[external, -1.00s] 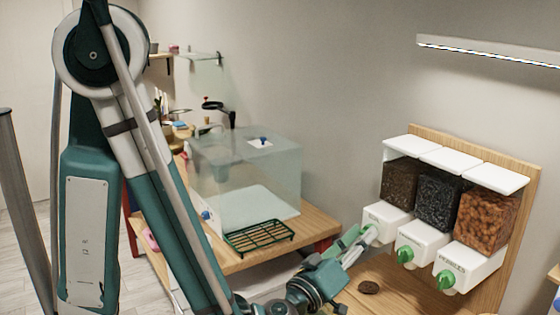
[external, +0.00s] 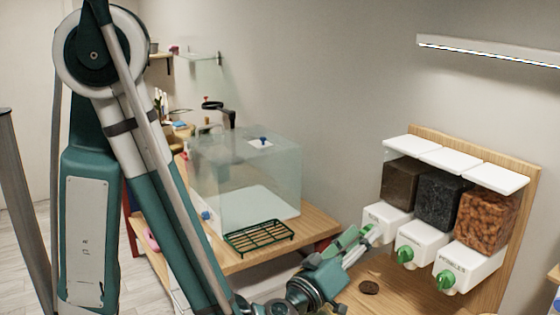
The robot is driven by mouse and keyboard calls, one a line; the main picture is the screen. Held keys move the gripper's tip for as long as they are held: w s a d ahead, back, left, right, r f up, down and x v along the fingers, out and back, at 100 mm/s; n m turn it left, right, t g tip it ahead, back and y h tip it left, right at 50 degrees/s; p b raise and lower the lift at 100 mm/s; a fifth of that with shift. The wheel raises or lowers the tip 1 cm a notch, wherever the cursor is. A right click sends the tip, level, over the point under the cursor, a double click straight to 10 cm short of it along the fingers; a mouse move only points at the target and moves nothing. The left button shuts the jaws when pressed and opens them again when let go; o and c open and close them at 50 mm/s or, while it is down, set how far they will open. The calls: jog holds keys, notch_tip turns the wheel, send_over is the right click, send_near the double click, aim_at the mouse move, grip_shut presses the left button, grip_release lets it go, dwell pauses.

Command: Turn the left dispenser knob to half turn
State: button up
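Three white dispensers hang on a wooden board at the right. The left dispenser (external: 393,214) holds brown soil-like material in its clear bin (external: 399,183). My gripper (external: 368,235) is at the front of this dispenser, with its fingers around the green left knob. The fingers hide most of that knob, so its exact angle cannot be read. The middle knob (external: 405,256) and the right knob (external: 446,280) are green and stand free of my gripper.
A round brown disc (external: 369,287) lies on the wooden surface below the dispensers. A glass tank (external: 245,175) and a green wire rack (external: 259,236) stand on the table to the left. A lit strip lamp (external: 490,51) hangs above.

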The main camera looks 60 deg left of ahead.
jog(key=shift+r, duration=0.15)
jog(key=shift+o, duration=0.5)
jog(key=shift+r, duration=2.25)
jog(key=shift+d+r, duration=0.2)
jog(key=shift+r, duration=0.6)
jog(key=shift+c, duration=0.5)
jog(key=shift+a+r, duration=0.2)
jog(key=shift+r, duration=1.55)
